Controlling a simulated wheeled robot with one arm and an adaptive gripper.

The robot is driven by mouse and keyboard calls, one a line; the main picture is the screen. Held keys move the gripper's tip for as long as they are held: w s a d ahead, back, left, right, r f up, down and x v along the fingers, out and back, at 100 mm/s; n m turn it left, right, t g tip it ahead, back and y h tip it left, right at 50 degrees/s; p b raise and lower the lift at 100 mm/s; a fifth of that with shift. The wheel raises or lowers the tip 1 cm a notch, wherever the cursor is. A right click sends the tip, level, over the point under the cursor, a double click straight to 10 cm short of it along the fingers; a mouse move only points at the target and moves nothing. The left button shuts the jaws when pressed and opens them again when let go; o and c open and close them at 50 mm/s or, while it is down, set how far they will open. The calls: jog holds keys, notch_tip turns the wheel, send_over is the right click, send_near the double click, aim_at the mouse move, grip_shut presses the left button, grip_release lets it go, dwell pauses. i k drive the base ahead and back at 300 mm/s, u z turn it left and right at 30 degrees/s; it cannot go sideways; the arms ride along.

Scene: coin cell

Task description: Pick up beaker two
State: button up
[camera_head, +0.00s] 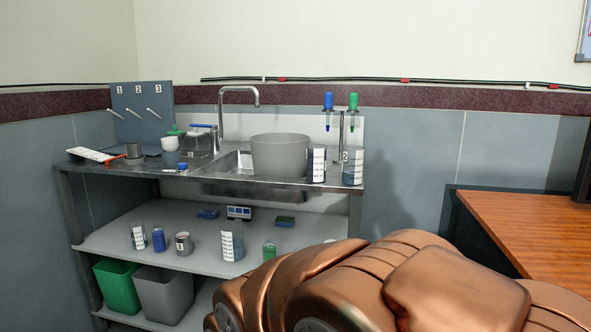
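A clear beaker (353,169) with bluish-grey contents stands at the right end of the metal counter; a small mark on its upper left looks like a 2. Another beaker (317,166) with dark contents and a white marked strip stands just left of it. More marked beakers stand on the shelf below, a larger one (231,242) and a smaller one (138,238); I cannot read numbers on them. My copper-coloured arm fills the lower right foreground. My gripper's fingers are not visible, and no beaker is seen held.
A grey tub (279,155) sits at the sink, left of the beakers, with a tap (220,110) behind. Blue and green droppers (328,103) hang above the beakers. A wooden desk (524,226) stands at right. Green (117,287) and grey (166,296) bins sit below.

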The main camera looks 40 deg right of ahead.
aim_at(353, 156)
jog(key=u, duration=0.9)
jog(key=k, duration=1)
jog(key=z, duration=1.15)
jog(key=i, duration=0.3)
jog(key=z, duration=0.1)
